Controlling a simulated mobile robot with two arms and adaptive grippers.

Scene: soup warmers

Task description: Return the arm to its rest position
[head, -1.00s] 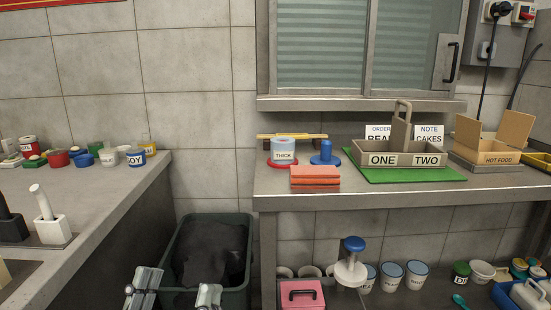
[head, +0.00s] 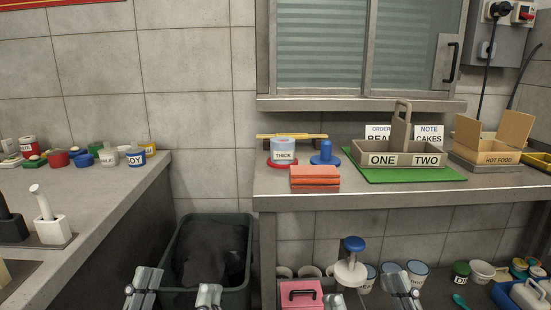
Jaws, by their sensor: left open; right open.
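My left gripper (head: 177,290) shows at the bottom edge of the head view, left of centre. Its two grey fingers are spread apart with nothing between them, in front of the dark green bin. My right gripper (head: 370,294) shows at the bottom edge, right of centre, in front of the lower shelf. Its fingers are also apart, and I see nothing held between them. Only the finger ends of both grippers are in view; the rest of both arms is out of frame.
A dark green bin (head: 245,297) stands between the left counter (head: 110,195) and the serving counter (head: 400,196). The serving counter holds a two-part caddy (head: 408,158) and an open box (head: 497,157). A pink box (head: 301,294) and several cups stand on the lower shelf.

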